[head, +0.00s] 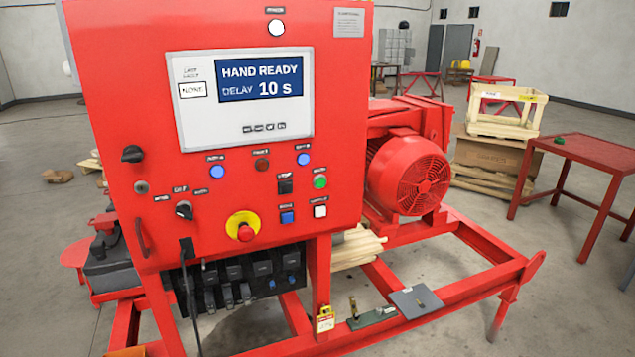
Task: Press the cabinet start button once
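The red control cabinet (120,100) fills the left and middle of the head view, its front facing me. Its display (259,79) reads "HAND READY" and "DELAY 10 s". A round green button (320,182) sits at the panel's right side; its small label is too blurred to read surely, so I cannot confirm it is the start button. Neither of my grippers is in view, and nothing covers the panel.
A red emergency stop on a yellow ring (245,232) and a black selector (184,210) are lower left of the buttons. A red motor (408,175) stands behind right on the skid frame (470,290). A red table (590,150) stands farther right.

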